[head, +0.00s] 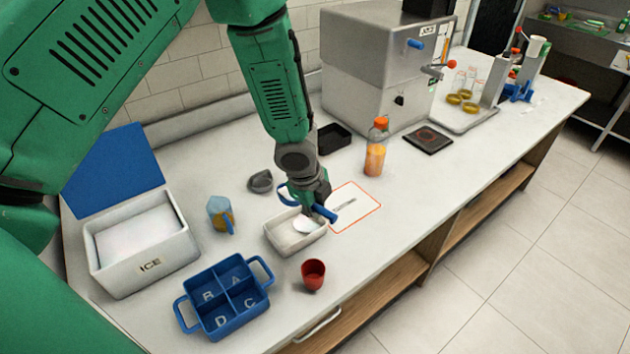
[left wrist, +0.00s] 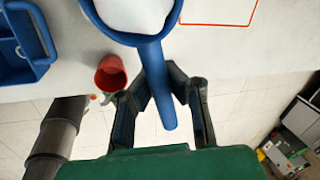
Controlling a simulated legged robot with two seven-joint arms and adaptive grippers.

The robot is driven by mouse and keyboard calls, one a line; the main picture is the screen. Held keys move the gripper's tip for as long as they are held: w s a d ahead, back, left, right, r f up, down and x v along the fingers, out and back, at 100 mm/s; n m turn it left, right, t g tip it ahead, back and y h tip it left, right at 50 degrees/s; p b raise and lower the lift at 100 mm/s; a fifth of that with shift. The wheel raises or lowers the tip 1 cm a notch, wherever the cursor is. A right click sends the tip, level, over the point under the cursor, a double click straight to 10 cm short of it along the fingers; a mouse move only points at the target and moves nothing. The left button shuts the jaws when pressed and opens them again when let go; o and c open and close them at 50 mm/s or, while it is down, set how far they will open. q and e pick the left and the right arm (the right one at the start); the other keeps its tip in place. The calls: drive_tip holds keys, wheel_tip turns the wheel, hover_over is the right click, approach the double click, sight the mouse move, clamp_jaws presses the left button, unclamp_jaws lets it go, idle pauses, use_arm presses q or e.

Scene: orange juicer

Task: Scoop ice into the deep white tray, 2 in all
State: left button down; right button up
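The deep white tray (head: 272,238) stands on the counter in the middle of the head view, with a whitish lump (head: 303,224) showing inside. My left gripper (head: 316,205) is just above its back right edge. It is shut on the handle of a blue scoop (left wrist: 158,85). In the left wrist view the scoop's round bowl is at the top, with white inside; I cannot tell whether that is ice. The white bin marked ICE (head: 150,270) stands at the left, filled with white, its blue lid (head: 115,170) raised. My right gripper is not in view.
A blue four-part caddy (head: 181,307) and a red cup (head: 313,275) stand in front of the tray. A small pitcher (head: 221,214) and a grey bowl (head: 260,182) are behind left. An orange bottle (head: 376,150) stands behind an orange-outlined area (head: 362,207).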

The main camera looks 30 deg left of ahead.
use_arm(q)
drive_tip(key=shift+a+r+m+p, duration=0.2)
drive_tip(key=shift+a+m+p, duration=0.4)
drive_tip(key=shift+m, duration=0.6)
drive_tip(key=shift+f+m+h, duration=0.2)
drive_tip(key=shift+m+h, duration=0.1)
wheel_tip(320, 180, down, 6)
drive_tip(key=s+t+h+b, duration=0.1)
drive_tip(key=t+h+b, duration=0.4)
drive_tip(key=t+b, duration=0.8)
drive_tip(key=shift+h+b, duration=0.3)
drive_tip(key=shift+b, duration=5.45)
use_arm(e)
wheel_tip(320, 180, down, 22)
use_arm(q)
drive_tip(key=shift+a+t, duration=0.1)
drive_tip(key=shift+t, duration=0.2)
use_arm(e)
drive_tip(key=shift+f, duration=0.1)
